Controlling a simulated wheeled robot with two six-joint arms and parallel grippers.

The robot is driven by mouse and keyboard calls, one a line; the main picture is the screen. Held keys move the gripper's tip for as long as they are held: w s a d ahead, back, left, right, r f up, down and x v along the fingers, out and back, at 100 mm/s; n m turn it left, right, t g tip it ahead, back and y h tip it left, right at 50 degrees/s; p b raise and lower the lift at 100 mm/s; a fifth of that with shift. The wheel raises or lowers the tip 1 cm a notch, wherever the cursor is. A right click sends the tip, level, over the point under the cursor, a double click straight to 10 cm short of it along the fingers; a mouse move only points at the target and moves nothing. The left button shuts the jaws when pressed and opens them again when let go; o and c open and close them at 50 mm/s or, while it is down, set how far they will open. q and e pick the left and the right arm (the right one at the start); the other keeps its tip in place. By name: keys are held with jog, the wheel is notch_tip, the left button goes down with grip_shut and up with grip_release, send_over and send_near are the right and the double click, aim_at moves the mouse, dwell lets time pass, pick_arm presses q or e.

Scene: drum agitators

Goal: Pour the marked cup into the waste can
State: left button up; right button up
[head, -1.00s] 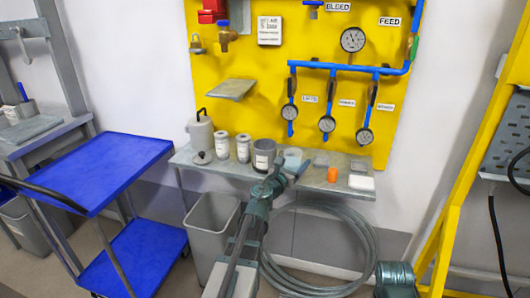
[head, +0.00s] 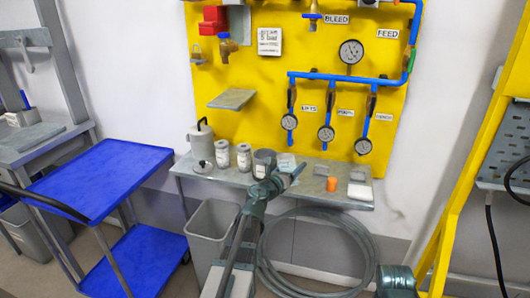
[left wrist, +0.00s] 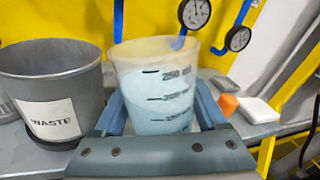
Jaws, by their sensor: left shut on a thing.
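The marked cup (left wrist: 160,88) is a translucent beaker with black volume marks and pale blue contents. It is held upright between the blue-grey fingers of my left gripper (left wrist: 162,112). In the head view the cup (head: 286,161) shows partly behind my left gripper (head: 281,178). The waste can (left wrist: 52,85) is a grey, open-topped pot with a white WASTE label, directly left of the cup. In the head view the waste can (head: 264,162) stands on the bench. The cup's base is hidden by the gripper.
The grey bench (head: 215,178) carries a lidded grey container (head: 201,144), two white-labelled jars (head: 222,154), an orange piece (head: 332,184) and a white block (head: 360,192). Gauges hang on the yellow panel (head: 250,80) behind. A grey bin (head: 210,222) and coiled hose (head: 350,240) are below.

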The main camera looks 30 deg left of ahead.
pick_arm(q)
jog(key=shift+w+a+r+n, duration=0.1)
jog(key=shift+a+r+n, duration=0.1)
jog(key=shift+n, duration=0.1)
jog(key=shift+n+g+h, duration=0.3)
jog(key=shift+n, duration=0.5)
jog(key=r+p, duration=0.4)
jog(key=a+r+p, duration=0.1)
jog(key=r+p, duration=0.1)
jog(key=p, duration=0.1)
jog(key=shift+w+r, duration=0.1)
jog(key=shift+a+f+n, duration=0.15)
jog(key=shift+f+n, duration=0.15)
jog(key=shift+f, duration=0.1)
jog(key=shift+w, duration=0.1)
jog(key=shift+a+r+n, duration=0.2)
jog(key=shift+a+n, duration=0.1)
jog(key=shift+n, duration=0.1)
jog(key=shift+r+n+g+p, duration=0.3)
jog(key=shift+r+n+p, duration=0.1)
jog(key=shift+n+p, duration=0.4)
jog(key=shift+f+n+h, duration=0.35)
jog(key=shift+n+h, duration=0.05)
jog(key=shift+n, duration=0.3)
jog(key=shift+d+r+n+g+p, duration=0.1)
jog(key=shift+r+n+g+p, duration=0.2)
jog(key=shift+r+n+p, duration=0.3)
dwell(0.4)
